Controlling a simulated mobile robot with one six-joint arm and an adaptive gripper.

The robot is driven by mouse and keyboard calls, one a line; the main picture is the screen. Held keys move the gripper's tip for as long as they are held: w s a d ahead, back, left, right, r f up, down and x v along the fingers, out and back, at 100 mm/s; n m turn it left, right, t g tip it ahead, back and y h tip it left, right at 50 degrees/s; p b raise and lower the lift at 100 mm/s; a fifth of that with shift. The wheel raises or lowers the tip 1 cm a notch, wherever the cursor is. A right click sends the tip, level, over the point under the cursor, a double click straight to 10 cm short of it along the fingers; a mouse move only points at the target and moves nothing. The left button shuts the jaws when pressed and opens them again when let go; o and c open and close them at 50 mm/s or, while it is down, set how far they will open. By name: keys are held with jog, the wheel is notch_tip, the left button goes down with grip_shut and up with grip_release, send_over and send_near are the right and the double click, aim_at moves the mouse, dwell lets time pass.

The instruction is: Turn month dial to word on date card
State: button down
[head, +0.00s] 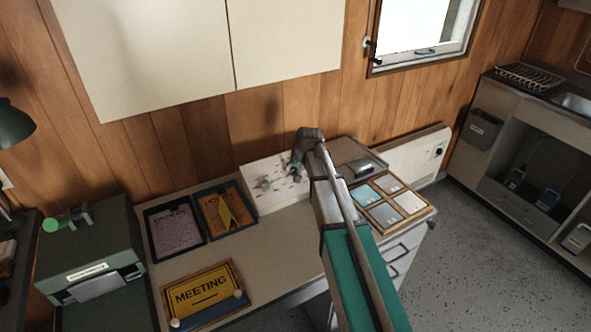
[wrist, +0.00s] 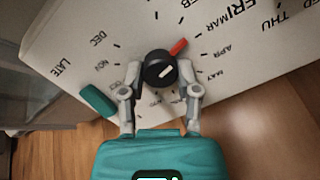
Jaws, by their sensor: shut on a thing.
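The month dial (wrist: 158,68) is a black knob with a red pointer, on a white panel (wrist: 70,30) printed with month names. My gripper (wrist: 160,78) is shut on the knob, one finger on each side. The red pointer slants to the upper right, between the FEB and MAR labels; I cannot tell its exact tick. APR and MAY lie to the right, DEC and NOV to the left. In the head view the panel (head: 262,200) stands at the back of the counter, and my gripper (head: 294,172) reaches it. I cannot identify the date card.
A wooden MEETING sign (head: 205,294), an orange card tray (head: 228,212) and a purple card tray (head: 175,230) lie left of my arm. A wooden tray of pale tiles (head: 428,214) sits right. A green machine (head: 90,255) stands far left.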

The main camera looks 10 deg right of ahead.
jog(key=shift+m, duration=0.9)
jog(key=shift+c, duration=1.6)
grip_release()
jog(key=s+r+n+g+p, duration=0.1)
jog(key=s+r+p, duration=0.1)
jog(key=s, duration=0.7)
jog(key=s+r+n+g+h+p, duration=0.1)
jog(key=s+r+n+g+p, duration=0.1)
jog(key=s, duration=0.8)
jog(key=s+r+n+g+h+p, duration=0.1)
jog(key=s+r+p, duration=0.2)
jog(key=s, duration=0.7)
jog(key=shift+d+p, duration=0.15)
jog(key=shift+p, duration=0.6)
jog(key=shift+s, duration=0.1)
